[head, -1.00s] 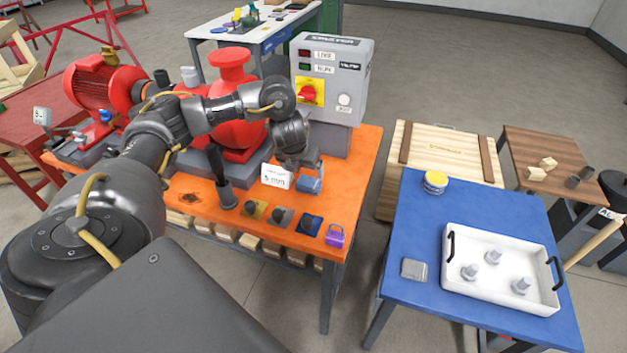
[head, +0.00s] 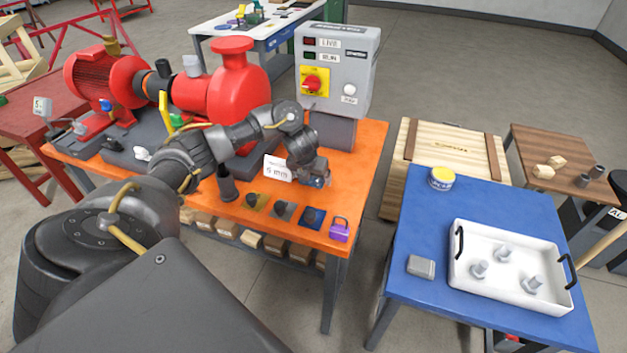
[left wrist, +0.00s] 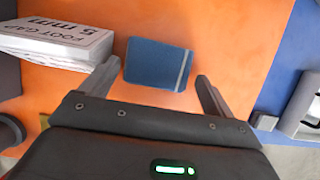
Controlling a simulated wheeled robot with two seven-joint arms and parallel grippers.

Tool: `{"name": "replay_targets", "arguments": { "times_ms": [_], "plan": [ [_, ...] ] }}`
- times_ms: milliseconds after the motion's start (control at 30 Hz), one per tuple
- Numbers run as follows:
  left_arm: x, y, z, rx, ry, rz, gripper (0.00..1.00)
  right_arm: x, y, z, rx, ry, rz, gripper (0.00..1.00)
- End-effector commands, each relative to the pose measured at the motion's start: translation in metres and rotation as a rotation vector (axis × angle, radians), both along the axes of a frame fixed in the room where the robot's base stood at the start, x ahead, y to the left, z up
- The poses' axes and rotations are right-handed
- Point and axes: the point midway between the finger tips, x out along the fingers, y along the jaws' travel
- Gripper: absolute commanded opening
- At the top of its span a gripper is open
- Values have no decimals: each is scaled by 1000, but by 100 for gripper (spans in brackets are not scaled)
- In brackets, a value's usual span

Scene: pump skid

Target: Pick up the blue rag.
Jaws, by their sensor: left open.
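The blue rag (left wrist: 157,64) lies on the orange bench top in the left wrist view, a folded dark blue piece with a pale stripe near its right edge. My left gripper (left wrist: 152,88) is open, its two fingers on either side of the rag's near part, with nothing clasped. I cannot tell how high the fingers are above the bench. In the head view my left gripper (head: 314,179) is over the right part of the bench and largely hides the rag. My right gripper is not in view.
A white "FOOT GAP 5 mm" card block (left wrist: 60,42) stands close left of the left finger. The grey control box (head: 335,70) rises behind the gripper. A blue table (head: 420,225) stands to the right.

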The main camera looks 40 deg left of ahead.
Motion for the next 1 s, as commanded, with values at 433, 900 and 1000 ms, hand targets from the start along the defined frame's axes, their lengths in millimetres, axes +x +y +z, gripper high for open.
{"name": "replay_targets", "arguments": {
  "times_ms": [433, 900, 1000],
  "plan": [
    [1, 0, -2, 0, -1, 0, 65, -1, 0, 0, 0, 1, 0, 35],
    [2, 0, 7, 0, -2, -1, 54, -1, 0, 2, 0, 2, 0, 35],
    [2, 0, 19, -1, -5, -1, 54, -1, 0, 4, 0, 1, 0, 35]
  ]
}}
